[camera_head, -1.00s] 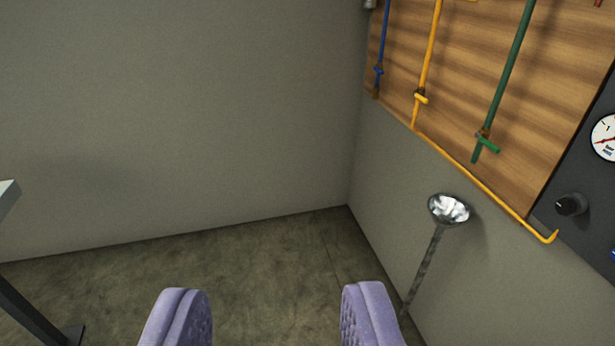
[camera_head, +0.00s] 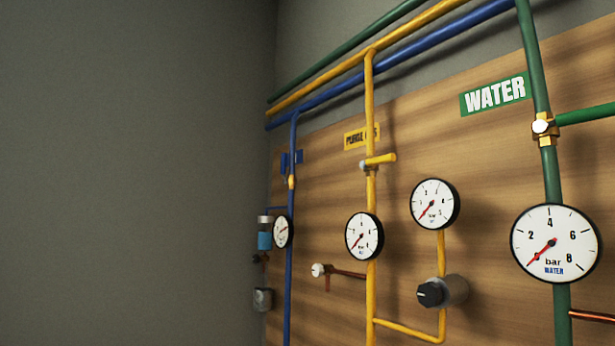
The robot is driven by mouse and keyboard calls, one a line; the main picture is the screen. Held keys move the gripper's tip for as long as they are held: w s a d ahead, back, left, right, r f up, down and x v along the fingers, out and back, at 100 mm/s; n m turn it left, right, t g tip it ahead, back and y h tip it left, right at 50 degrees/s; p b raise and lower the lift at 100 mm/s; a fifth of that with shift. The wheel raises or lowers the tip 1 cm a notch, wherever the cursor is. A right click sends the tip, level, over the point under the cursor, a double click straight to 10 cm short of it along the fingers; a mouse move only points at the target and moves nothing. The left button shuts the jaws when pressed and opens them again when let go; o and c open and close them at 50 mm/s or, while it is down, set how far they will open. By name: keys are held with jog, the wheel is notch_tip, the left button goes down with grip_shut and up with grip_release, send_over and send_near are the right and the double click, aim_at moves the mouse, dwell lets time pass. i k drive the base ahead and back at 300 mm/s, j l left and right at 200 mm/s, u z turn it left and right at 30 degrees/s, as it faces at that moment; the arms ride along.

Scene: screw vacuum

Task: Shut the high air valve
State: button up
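The blue air pipe (camera_head: 289,240) runs down the far left end of the wooden panel. High on it is a small brass valve fitting (camera_head: 291,182). A small blue piece (camera_head: 291,160) sits just above the fitting; I cannot tell if it is a label or the valve's handle. The valve is seen at a steep angle, so I cannot tell whether it is open or shut. My gripper is not in view.
A yellow pipe with a sideways yellow handle (camera_head: 381,159) stands right of the blue one. A green pipe with a green handle (camera_head: 588,114) and a water gauge (camera_head: 555,243) is at right. Gauges and a black knob (camera_head: 432,293) project from the panel (camera_head: 480,150). The grey wall (camera_head: 130,170) is bare.

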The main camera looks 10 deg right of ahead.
aim_at(283, 169)
jog(key=i+j+z, duration=0.1)
jog(key=i+j, duration=0.35)
jog(key=i, duration=0.4)
jog(key=i+j+z, duration=0.1)
jog(key=i+j, duration=0.45)
jog(key=i, duration=0.25)
jog(key=i+j+z, duration=0.1)
jog(key=i+j, duration=0.5)
jog(key=i, duration=0.2)
jog(key=i+j+z, duration=0.1)
jog(key=i+j, duration=0.55)
jog(key=i, duration=0.1)
